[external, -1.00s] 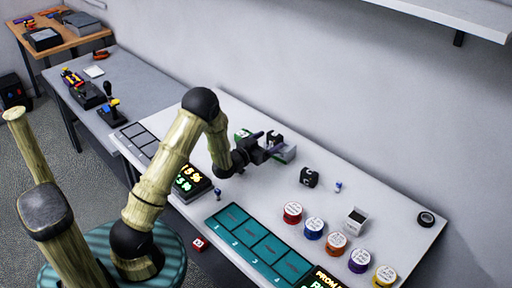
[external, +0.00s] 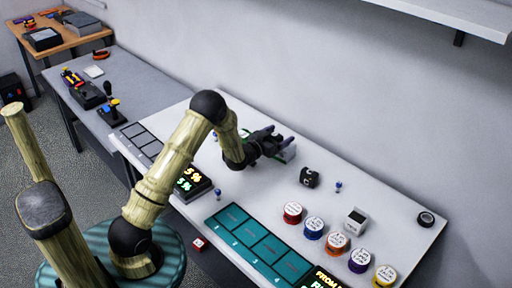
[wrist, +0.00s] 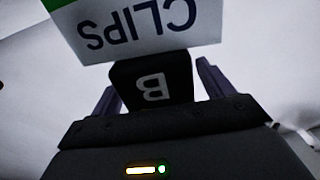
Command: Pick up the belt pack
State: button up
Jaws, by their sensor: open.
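A black block marked "B" (wrist: 152,82), which looks like a belt pack, sits between the two fingers of my gripper (wrist: 156,78) in the wrist view. The fingers stand open, one on each side, and I cannot tell whether they touch it. In the external view my gripper (external: 276,141) is low over the back of the white table, beside the white box (external: 288,154). A similar black block (external: 309,177) stands apart to the right.
Several coloured round tubs (external: 337,243) line the right side, near a small white box (external: 355,221) and a black tape roll (external: 426,219). A teal numbered mat (external: 247,232) and a display (external: 191,182) lie in front. The wall rises behind.

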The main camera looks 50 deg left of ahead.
jog(key=shift+c, duration=0.4)
jog(key=c, duration=1.2)
jog(key=shift+o, duration=0.2)
notch_tip(320, 180, up, 10)
